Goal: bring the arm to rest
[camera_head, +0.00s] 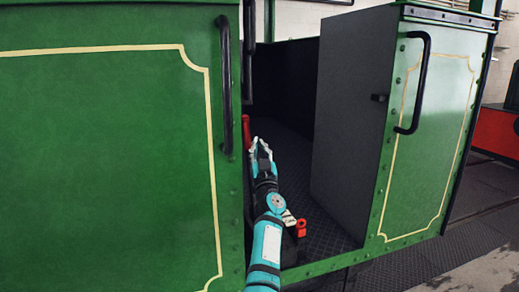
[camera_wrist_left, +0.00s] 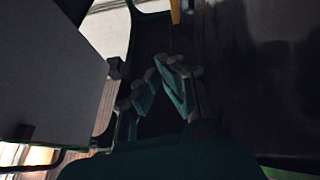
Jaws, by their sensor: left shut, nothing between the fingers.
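My left arm (camera_head: 267,245) is teal and black and reaches up from the bottom of the head view into the open doorway of the green tram. My left gripper (camera_head: 257,150) is at its far end, inside the doorway, shut and empty. In the left wrist view its fingers (camera_wrist_left: 162,82) show close together in dim light. No object is between them. My right gripper is in neither view.
A green panel (camera_head: 110,150) with a black handrail (camera_head: 225,85) borders the doorway on the left. A door (camera_head: 425,140) with a black handle (camera_head: 412,82) stands at the right. Red parts (camera_head: 301,228) show near the arm above the dark floor (camera_head: 325,220).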

